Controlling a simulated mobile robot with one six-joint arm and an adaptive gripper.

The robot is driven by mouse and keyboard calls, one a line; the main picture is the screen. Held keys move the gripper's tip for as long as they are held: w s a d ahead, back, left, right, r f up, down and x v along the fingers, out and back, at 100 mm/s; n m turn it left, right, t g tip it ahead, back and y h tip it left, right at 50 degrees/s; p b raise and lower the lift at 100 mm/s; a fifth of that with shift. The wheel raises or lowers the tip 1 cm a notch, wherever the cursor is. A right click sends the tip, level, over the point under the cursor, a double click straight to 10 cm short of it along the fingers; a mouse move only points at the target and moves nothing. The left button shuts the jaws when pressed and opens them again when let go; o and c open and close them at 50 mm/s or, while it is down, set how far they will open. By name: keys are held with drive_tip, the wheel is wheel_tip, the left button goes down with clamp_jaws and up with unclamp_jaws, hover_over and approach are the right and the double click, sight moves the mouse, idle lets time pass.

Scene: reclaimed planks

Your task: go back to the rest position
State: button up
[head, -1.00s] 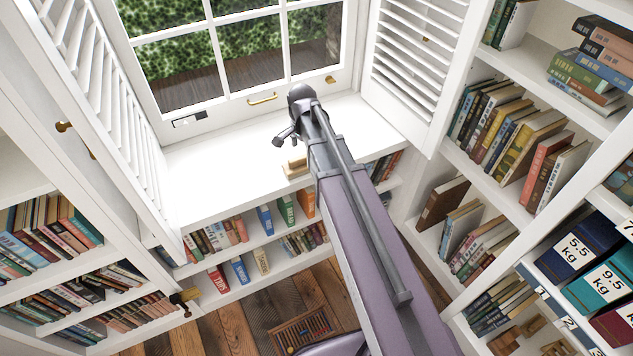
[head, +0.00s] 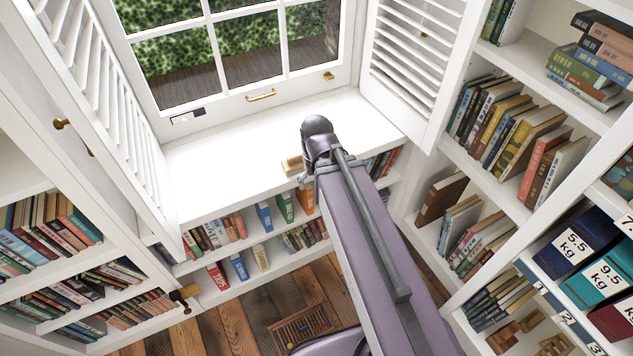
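My arm reaches up from the bottom right toward the white window sill (head: 220,165), in front of the closed window. Its far end, a dark rounded joint, is above the sill's front edge.
White bookcases full of books stand left (head: 62,245) and right (head: 545,105). A low bookshelf (head: 235,285) is under the sill. Louvred shutters flank the window. Boxes marked in kg (head: 572,248) stand at the lower right. Some plank floor (head: 235,325) is clear.

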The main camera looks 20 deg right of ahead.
drive_tip(key=shift+r, duration=0.1)
wheel_tip(320, 180, up, 7)
drive_tip(key=p, duration=0.7)
idle(1.1)
